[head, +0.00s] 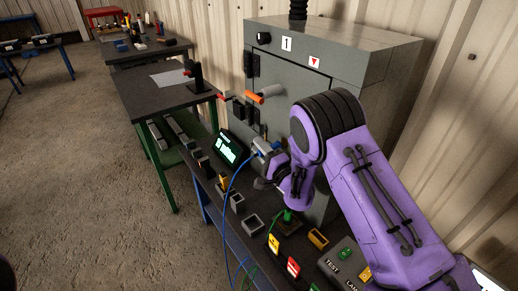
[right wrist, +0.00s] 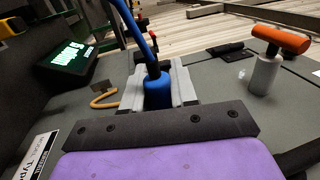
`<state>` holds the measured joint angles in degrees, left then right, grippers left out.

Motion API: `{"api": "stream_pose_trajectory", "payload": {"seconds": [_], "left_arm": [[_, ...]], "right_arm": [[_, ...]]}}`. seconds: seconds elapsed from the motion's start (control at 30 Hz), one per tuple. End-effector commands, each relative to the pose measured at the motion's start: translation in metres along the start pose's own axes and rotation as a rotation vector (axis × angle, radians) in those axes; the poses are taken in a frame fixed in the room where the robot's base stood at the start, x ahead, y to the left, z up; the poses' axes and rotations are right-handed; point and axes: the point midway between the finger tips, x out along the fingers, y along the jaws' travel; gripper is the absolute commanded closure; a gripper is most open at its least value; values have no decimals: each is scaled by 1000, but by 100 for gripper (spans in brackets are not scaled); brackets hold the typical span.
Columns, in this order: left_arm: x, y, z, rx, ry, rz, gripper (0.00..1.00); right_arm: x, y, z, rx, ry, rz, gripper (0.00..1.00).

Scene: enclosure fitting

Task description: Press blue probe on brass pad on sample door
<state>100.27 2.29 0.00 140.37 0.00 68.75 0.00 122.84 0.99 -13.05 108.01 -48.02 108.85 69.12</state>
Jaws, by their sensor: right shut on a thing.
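My right gripper (head: 264,150) is in front of the grey cabinet's door (head: 275,80). It is shut on the blue probe (right wrist: 157,92), which stands between its grey jaws in the right wrist view. A blue cable (head: 228,185) runs from the probe down to the bench. The door's grey face with an orange-topped handle (right wrist: 276,40) also shows in the right wrist view. A tan hook-shaped piece (right wrist: 103,99) lies left of the jaws. I cannot make out the brass pad, nor whether the probe's tip touches anything. My left gripper is not in view.
A screen with green text (head: 228,149) stands left of the gripper. A green probe (head: 288,215) and small holders (head: 252,224) sit along the bench. Another dark table (head: 165,95) lies behind; the floor at left is clear.

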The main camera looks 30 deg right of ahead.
Motion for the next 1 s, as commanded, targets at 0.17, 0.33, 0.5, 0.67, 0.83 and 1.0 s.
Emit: {"api": "stream_pose_trajectory", "payload": {"seconds": [0.17, 0.33, 0.5, 0.67, 0.83, 1.0], "left_arm": [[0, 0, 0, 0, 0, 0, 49], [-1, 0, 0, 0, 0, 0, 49], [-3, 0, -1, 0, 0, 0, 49], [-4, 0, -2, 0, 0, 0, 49], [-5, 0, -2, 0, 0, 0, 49], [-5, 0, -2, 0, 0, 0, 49]], "right_arm": [[0, -1, -3, -3, 6, -3, 100], [0, -2, 5, -2, 4, -3, 100], [0, -1, 23, -1, 2, -1, 100], [1, -1, 39, -1, 0, -2, 100], [1, 0, 56, -1, 1, -1, 100], [1, 0, 68, -1, 1, -2, 100]]}}
